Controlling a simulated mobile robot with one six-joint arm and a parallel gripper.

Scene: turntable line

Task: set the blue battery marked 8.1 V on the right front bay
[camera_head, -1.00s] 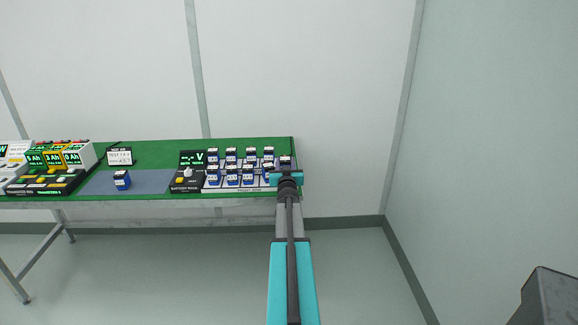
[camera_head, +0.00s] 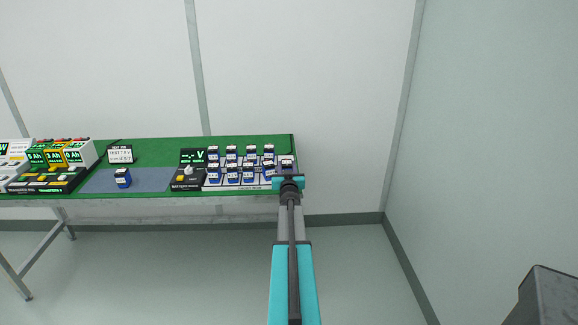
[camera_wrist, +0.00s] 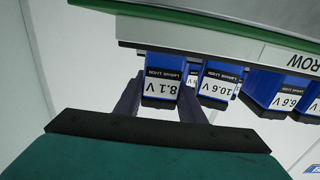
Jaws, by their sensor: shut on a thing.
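The blue battery marked 8.1 V (camera_wrist: 160,88) is between the two dark fingers of my gripper (camera_wrist: 158,105) in the wrist view, with its label upside down. In the head view my gripper (camera_head: 288,181) is at the right front end of the white battery rack (camera_head: 250,187) and hides most of that bay. I cannot tell whether the held battery rests on the rack. The blue battery marked 10.6 V (camera_wrist: 218,84) stands close beside it, slightly tilted in the wrist view.
Several blue batteries stand in two rows on the rack. The green table (camera_head: 160,150) ends just right of the rack.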

